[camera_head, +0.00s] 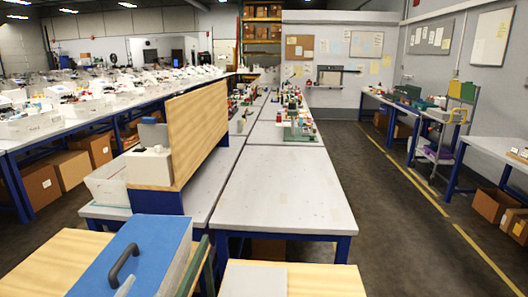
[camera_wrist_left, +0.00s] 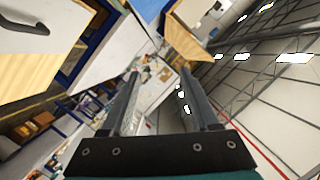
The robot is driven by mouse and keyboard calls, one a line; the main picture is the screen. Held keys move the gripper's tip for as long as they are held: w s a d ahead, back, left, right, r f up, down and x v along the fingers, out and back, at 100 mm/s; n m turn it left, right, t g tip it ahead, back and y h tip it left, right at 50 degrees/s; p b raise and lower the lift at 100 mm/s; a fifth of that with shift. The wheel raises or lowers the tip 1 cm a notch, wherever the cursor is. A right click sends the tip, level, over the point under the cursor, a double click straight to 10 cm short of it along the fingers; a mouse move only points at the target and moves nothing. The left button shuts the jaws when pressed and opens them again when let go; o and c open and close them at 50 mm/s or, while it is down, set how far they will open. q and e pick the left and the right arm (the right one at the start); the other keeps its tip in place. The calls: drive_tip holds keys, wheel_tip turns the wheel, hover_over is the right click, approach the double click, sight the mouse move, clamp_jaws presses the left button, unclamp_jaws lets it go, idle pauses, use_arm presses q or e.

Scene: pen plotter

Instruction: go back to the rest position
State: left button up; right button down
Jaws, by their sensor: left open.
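My left gripper (camera_wrist_left: 160,74) shows in the left wrist view with its two dark fingers apart. The space between them holds nothing, and only the distant, tilted room shows behind. In the head view a blue-topped box (camera_head: 143,258) with a black handle (camera_head: 122,263) stands at the bottom left, cut off by the frame. A small grey piece shows at the bottom edge in front of it; I cannot tell what it is. A dark handle (camera_wrist_left: 25,25) on a pale panel shows at the top left of the wrist view. My right gripper is in neither view.
A bare grey table (camera_head: 285,190) lies ahead, with a wooden divider board (camera_head: 197,130) to its left. Wooden tops (camera_head: 295,281) are close at the bottom. A cluttered bench (camera_head: 75,118) stands at left. Open floor (camera_head: 385,215) lies at right, with cardboard boxes (camera_head: 493,205) beyond.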

use_arm(q)
drive_tip(key=s+d+f+n+g+h, duration=0.1)
drive_tip(key=s+d+f+n+g, duration=0.2)
drive_tip(key=s+f+g, duration=0.45)
drive_tip(key=s+d+f+n+g+h, duration=0.15)
drive_tip(key=s+d+f+g, duration=0.25)
drive_tip(key=s+f, duration=0.7)
drive_tip(key=s+f+g+b, duration=0.1)
drive_tip(key=s+f+b, duration=0.1)
drive_tip(key=f, duration=1)
drive_tip(key=s+f+g+b, duration=0.1)
drive_tip(key=s+f+b, duration=0.15)
drive_tip(key=f, duration=0.95)
drive_tip(key=s+a+f+b, duration=0.2)
drive_tip(key=s+a+f, duration=0.1)
drive_tip(key=s+f, duration=1.1)
drive_tip(key=shift+s+a+f+g+b, duration=0.15)
drive_tip(key=shift+s+f+g+b, duration=0.2)
drive_tip(key=shift+f, duration=0.55)
drive_tip(key=shift+c, duration=0.9)
